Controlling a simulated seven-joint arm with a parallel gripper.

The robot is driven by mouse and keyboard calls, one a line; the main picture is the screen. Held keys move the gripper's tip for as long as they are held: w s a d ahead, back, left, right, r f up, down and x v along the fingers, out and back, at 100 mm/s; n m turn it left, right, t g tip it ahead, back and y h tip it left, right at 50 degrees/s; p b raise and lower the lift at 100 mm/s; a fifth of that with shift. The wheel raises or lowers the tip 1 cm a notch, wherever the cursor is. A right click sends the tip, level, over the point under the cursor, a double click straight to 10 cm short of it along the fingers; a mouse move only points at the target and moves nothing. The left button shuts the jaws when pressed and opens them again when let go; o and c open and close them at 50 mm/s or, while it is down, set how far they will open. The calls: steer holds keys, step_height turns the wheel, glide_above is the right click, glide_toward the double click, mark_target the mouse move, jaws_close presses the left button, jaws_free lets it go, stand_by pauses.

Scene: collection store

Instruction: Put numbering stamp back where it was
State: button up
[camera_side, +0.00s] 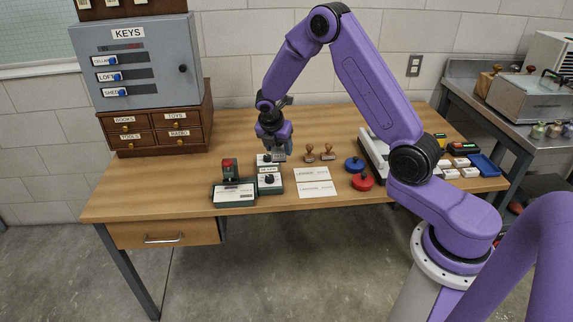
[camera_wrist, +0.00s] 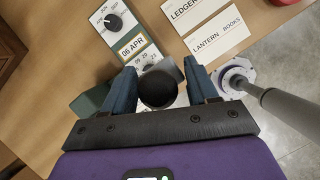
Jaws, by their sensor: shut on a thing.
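My gripper (camera_side: 277,147) is over the back part of the dial block (camera_side: 270,186) in the side view. In the wrist view my gripper's blue fingers (camera_wrist: 163,92) are shut on the numbering stamp (camera_wrist: 158,88), seen as a round black knob over a grey body. A grey bit of the stamp (camera_side: 279,156) shows below my fingers in the side view. The dial block (camera_wrist: 133,46) has a window reading 06 APR and a black month knob. The stamp hides part of its number dial. I cannot tell whether the stamp touches the block.
A green tray (camera_side: 219,201) with a red-topped stamper (camera_side: 229,168) stands left of the block. Cards (camera_side: 312,173), wooden stamps (camera_side: 327,152) and blue (camera_side: 354,165) and red (camera_side: 363,182) round pads lie right. A key cabinet (camera_side: 150,85) stands on drawers (camera_side: 135,147) at left. Bare desk lies behind.

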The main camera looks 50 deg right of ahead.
steer(key=s+d+r, duration=0.1)
steer(key=s+d, duration=0.5)
steer(key=d, duration=0.3)
steer(key=w+d+f, duration=0.1)
steer(key=w+f, duration=0.2)
steer(key=w, duration=0.1)
steer(key=w+d+f, duration=0.2)
steer(key=w+f, duration=0.1)
steer(key=w, duration=0.1)
steer(key=w+d+f, duration=0.2)
steer(key=w+f, duration=0.1)
steer(key=w, duration=0.1)
steer(key=shift+w+d, duration=0.2)
steer(key=shift+w, duration=0.15)
steer(key=shift+w+f, duration=0.15)
steer(key=shift+f, duration=0.05)
steer(key=shift+d+f, duration=0.1)
steer(key=shift+f, duration=1.5)
steer(key=shift+f, duration=0.15)
steer(key=o, duration=0.6)
